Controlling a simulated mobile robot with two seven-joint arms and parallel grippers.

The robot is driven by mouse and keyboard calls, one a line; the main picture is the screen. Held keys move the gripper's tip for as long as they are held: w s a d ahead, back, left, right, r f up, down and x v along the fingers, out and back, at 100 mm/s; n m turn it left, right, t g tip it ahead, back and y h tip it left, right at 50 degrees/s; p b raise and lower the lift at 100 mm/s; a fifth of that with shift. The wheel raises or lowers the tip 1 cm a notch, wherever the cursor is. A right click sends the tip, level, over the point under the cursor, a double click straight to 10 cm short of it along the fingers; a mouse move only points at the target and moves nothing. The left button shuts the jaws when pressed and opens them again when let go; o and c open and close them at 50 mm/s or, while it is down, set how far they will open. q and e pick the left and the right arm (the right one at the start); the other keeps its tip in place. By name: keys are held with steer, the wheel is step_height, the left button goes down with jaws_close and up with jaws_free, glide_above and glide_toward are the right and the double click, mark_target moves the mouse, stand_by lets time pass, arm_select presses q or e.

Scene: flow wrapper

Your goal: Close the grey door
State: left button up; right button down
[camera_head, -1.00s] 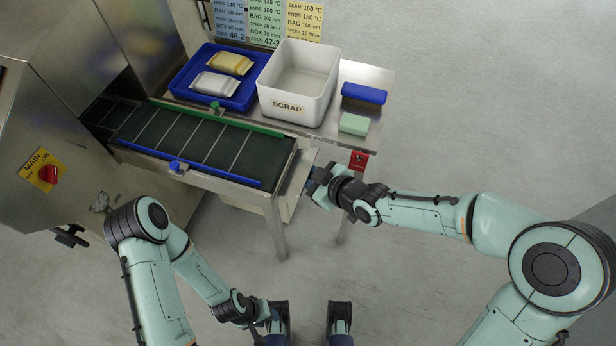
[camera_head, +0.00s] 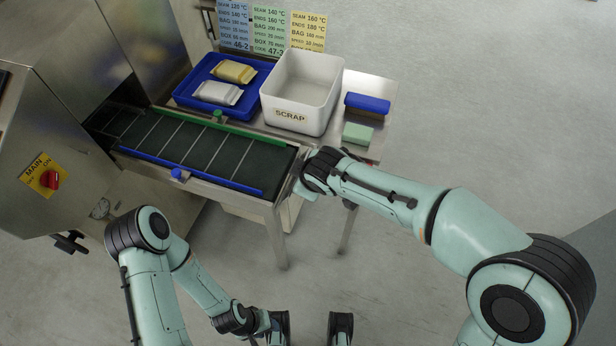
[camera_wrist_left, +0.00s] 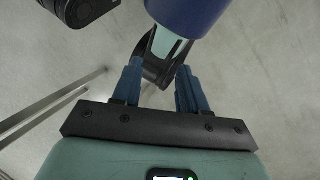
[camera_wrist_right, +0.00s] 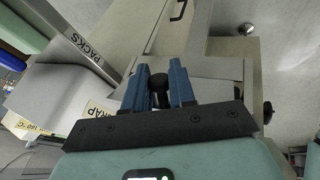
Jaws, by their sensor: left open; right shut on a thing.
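In the right wrist view a grey panel (camera_wrist_right: 208,67), which looks like the grey door, lies beyond the fingers. A small black knob (camera_wrist_right: 160,88) is between the blue fingertips of my right gripper (camera_wrist_right: 160,82), which is shut on it. I cannot tell from the pictures how far the door stands open. In the head view my right wrist covers the spot at the conveyor's near end, and its fingers are hidden. My left gripper (camera_wrist_left: 158,88) is open and empty in the left wrist view, low over the floor beside my own body.
The conveyor (camera_head: 215,150) has a blue rail and a green rail. On the table stand a white scrap bin (camera_head: 300,90), a blue tray (camera_head: 190,99) with two packs, a blue-topped block (camera_head: 367,103) and a green block (camera_head: 357,133). The floor on the right is clear.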

steer(key=h+p, duration=0.1)
steer(key=p, duration=0.1)
steer(key=a+r+h+p, duration=0.1)
steer(key=p, duration=0.1)
steer(key=g+h+p, duration=0.1)
steer(key=h+p, duration=0.1)
steer(key=shift+w+a+r+n, duration=0.25)
steer(key=shift+w+n, duration=0.1)
steer(key=shift+n, duration=0.05)
arm_select(q)
step_height(320, 180, up, 8)
steer(key=p, duration=0.1)
steer(key=shift+s+g+p, duration=0.2)
steer(key=shift+g+p, duration=0.1)
steer(key=shift+p, duration=0.1)
arm_select(e)
steer(key=shift+a+g+h, duration=0.15)
steer(key=shift+g+h, duration=0.15)
steer(key=shift+h, duration=0.2)
arm_select(q)
steer(key=shift+f, duration=0.1)
arm_select(e)
steer(key=shift+f, duration=0.1)
steer(key=c, duration=1)
jaws_free()
